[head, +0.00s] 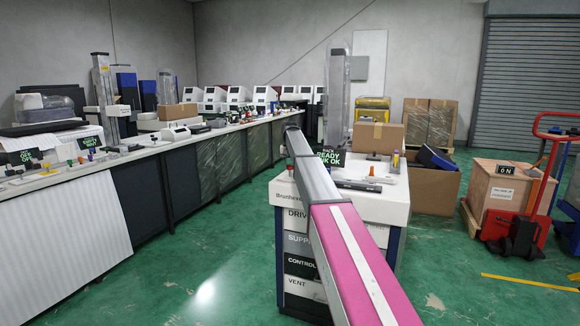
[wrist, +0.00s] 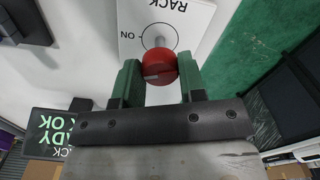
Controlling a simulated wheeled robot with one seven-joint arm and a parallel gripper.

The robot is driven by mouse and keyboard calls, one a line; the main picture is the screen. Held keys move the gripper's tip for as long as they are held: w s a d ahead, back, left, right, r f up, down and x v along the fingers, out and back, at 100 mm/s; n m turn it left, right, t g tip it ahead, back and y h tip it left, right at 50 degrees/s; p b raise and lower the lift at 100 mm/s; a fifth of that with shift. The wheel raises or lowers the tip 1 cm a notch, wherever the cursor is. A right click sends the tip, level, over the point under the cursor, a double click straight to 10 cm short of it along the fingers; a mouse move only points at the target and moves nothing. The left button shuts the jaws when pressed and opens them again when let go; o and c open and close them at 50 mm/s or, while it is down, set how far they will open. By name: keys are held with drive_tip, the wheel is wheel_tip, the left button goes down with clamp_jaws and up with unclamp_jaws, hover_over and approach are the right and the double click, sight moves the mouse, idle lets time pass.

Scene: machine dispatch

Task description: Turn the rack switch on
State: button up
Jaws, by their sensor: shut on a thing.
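The rack switch shows in the wrist view as a red knob (wrist: 158,66) on a short grey stem. The stem meets a white panel (wrist: 183,22) printed with RACK, upside down, and a thin circle with ON beside it. My gripper (wrist: 158,62) has its two green fingers on either side of the red knob and is shut on it. A small pale mark shows on the knob's face. Which way the switch is set I cannot tell. In the head view my arm hides the gripper and the knob.
A long bench (head: 120,156) runs along the left. A cardboard box (head: 435,188) and red pallet jack (head: 530,215) stand right. Green floor is open between.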

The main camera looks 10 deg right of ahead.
sight(290, 166)
drive_tip(key=shift+m, duration=2.2)
drive_tip(key=o, duration=0.9)
drive_tip(key=shift+r, duration=0.15)
wheel_tip(290, 166, up, 11)
drive_tip(key=shift+f, duration=0.2)
drive_tip(key=shift+s, duration=0.1)
